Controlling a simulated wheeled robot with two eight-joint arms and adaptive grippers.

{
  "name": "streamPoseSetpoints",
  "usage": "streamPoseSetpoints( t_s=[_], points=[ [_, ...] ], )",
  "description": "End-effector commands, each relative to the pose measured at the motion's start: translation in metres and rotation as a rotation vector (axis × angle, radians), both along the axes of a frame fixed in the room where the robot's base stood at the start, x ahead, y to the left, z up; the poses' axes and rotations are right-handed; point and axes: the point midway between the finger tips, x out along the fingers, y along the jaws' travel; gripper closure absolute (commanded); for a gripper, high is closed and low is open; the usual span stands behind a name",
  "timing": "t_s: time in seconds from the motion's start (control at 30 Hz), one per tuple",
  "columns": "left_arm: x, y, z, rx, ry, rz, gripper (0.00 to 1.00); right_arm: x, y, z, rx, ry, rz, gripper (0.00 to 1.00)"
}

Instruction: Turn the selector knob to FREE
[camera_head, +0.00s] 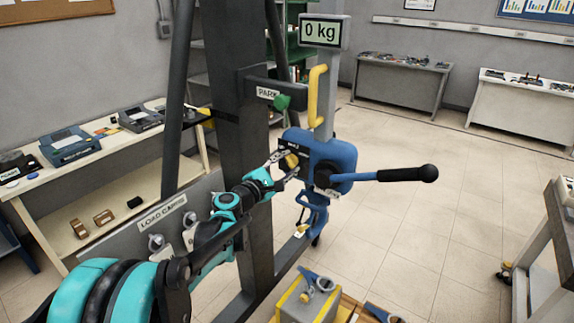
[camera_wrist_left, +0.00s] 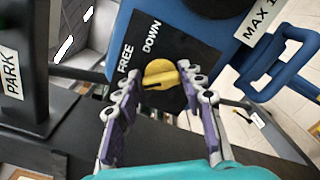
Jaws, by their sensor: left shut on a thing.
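The yellow selector knob (camera_wrist_left: 160,74) sits on a black plate (camera_wrist_left: 170,40) on the blue hoist body. The plate reads FREE and DOWN, with FREE to the upper left of the knob and DOWN above it. A dark mark shows on the knob's left part; which label it points to I cannot tell. My left gripper (camera_wrist_left: 160,82) has a finger on each side of the knob and is shut on it. In the head view my left gripper (camera_head: 286,160) reaches the knob on the left face of the blue hoist (camera_head: 335,155). My right gripper is not in view.
A lever with a black grip (camera_head: 405,174) sticks out to the right of the hoist. A yellow hook-shaped handle (camera_head: 315,95) stands above it, by a grey post with a "0 kg" display (camera_head: 321,31). A PARK label (camera_head: 268,93) is at the left.

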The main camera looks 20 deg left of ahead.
Motion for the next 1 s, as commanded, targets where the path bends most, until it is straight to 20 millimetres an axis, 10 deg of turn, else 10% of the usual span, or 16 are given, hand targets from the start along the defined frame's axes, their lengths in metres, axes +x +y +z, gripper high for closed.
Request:
streamPoseSetpoints(
  t_s=[1.0],
  points=[
    [-0.0009, -0.0019, -0.0041, 0.587, -0.213, -0.001, 0.9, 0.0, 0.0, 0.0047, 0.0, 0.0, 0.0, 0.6]
  ],
)
